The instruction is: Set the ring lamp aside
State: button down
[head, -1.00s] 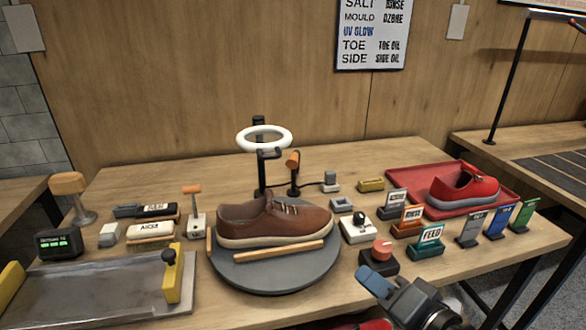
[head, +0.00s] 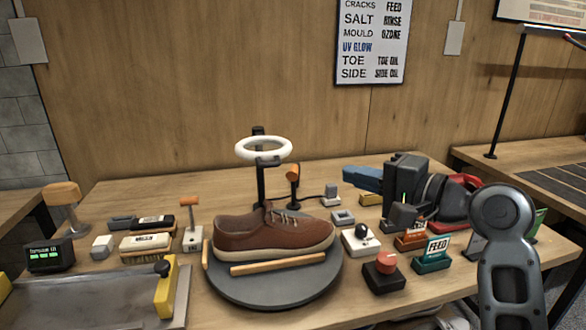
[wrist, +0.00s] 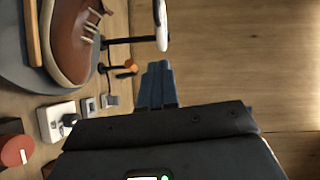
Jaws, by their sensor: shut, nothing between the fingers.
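The ring lamp (head: 263,148) has a white ring on a dark upright post. It stands behind the brown shoe (head: 272,232), which rests on a round grey turntable (head: 272,291). Part of the white ring also shows at the top of the wrist view (wrist: 161,24). My gripper (head: 347,178) is shut and empty, above the table to the right of the lamp, its blue fingers pointing left toward it. In the wrist view the fingers (wrist: 160,66) lie together, apart from the ring. The lamp's base is hidden behind the shoe.
An orange-tipped stand (head: 293,174) is right of the lamp post, with a cable to a small block. A red-knob box (head: 384,272), a white switch box (head: 361,239) and labelled cards (head: 437,248) crowd the right front. Brushes (head: 147,243) lie left. My arm hides much of the red shoe.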

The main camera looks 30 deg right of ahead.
jog(key=s+a+p+x, duration=0.1)
jog(key=a+x, duration=0.1)
jog(key=x, duration=1)
jog(key=shift+w+a+f+p, duration=0.15)
jog(key=shift+w+a+p, duration=0.25)
jog(key=shift+a, duration=0.1)
jog(key=shift+a, duration=0.1)
